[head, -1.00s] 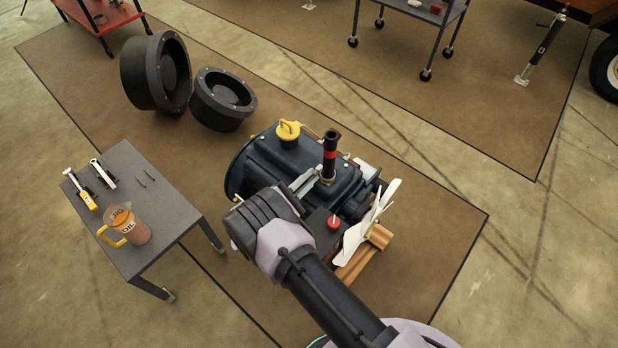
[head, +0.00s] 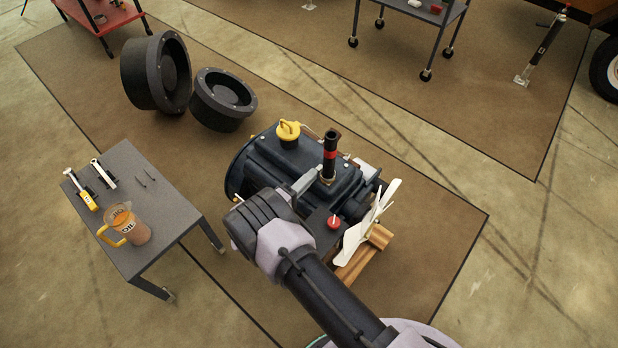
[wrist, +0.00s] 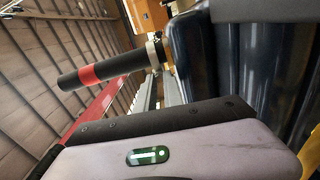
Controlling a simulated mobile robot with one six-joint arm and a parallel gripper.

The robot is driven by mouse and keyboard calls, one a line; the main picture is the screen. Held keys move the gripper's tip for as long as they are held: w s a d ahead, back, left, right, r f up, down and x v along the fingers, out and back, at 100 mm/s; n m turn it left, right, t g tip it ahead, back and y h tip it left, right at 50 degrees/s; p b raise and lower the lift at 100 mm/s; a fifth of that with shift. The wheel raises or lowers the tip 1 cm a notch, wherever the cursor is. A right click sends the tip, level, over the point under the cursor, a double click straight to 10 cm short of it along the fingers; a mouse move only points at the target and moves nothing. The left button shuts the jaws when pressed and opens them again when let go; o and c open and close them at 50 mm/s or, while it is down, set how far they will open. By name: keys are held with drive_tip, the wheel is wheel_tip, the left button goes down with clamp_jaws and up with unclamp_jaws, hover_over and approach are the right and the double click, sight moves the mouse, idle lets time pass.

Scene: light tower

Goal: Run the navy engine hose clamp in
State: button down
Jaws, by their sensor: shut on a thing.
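The navy engine (head: 268,160) stands on the mat in the head view. A black hose with a red band (head: 330,153) rises from its top. The pale metal hose clamp (head: 327,181) rings the hose's base. In the wrist view the hose (wrist: 110,67) lies sideways, with the clamp (wrist: 155,50) at its engine end. My gripper (head: 316,174) reaches the clamp from the front left, its grey fingers shut on it. The gripper body (wrist: 170,145) hides part of the fingers in the wrist view, so the exact grip is hard to see.
A grey table (head: 150,190) with an oil jug (head: 128,225) and tools stands to the left. Two dark round parts (head: 222,97) lie behind.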

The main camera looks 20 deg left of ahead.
drive_tip(key=shift+f+m, duration=0.1)
drive_tip(key=shift+m, duration=1.4)
drive_tip(key=c, duration=1.7)
unclamp_jaws()
drive_tip(key=shift+s, duration=0.1)
drive_tip(key=shift+c, duration=0.2)
drive_tip(key=p+v, duration=0.3)
drive_tip(key=v, duration=1.4)
drive_tip(key=shift+s, duration=0.2)
